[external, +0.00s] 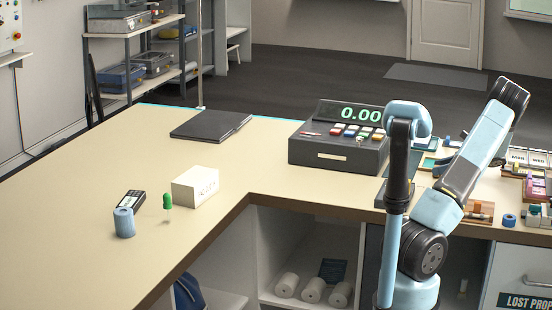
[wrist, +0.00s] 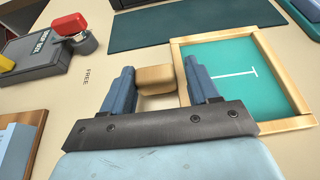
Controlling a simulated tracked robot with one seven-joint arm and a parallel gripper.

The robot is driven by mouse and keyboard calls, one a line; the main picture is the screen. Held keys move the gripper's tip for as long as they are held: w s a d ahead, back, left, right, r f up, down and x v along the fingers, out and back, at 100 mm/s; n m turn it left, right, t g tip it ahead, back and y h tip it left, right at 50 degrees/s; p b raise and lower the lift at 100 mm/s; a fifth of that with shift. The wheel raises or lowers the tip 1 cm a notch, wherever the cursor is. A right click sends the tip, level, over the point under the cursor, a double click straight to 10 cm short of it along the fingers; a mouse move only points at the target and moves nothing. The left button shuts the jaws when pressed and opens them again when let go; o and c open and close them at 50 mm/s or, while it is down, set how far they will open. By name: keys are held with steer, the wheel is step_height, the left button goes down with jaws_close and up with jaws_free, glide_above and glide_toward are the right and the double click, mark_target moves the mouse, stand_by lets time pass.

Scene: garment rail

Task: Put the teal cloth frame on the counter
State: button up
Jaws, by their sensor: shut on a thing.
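In the wrist view, the teal cloth frame (wrist: 240,66) has a pale wooden rim around teal cloth with a white T-shaped mark. A small wooden block (wrist: 155,76) shows at its left rim, like a tab of the frame. My gripper (wrist: 162,82) has one blue finger on each side of this block and is shut on it. The right finger overlaps the frame's left rim. The frame lies over the cream counter (wrist: 95,95); I cannot tell whether it touches it. In the external view, my arm hides the gripper.
A dark box with a red knob (wrist: 70,24) stands at upper left, beside the printed word FREE. A dark teal mat (wrist: 165,25) lies behind. A wooden item (wrist: 20,122) is at lower left. The register (external: 335,150) stands left of my arm; the counter's left part (external: 120,165) has free room.

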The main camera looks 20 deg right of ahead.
steer(key=o, duration=1.1)
steer(key=v, duration=1.2)
steer(key=shift+r, duration=0.1)
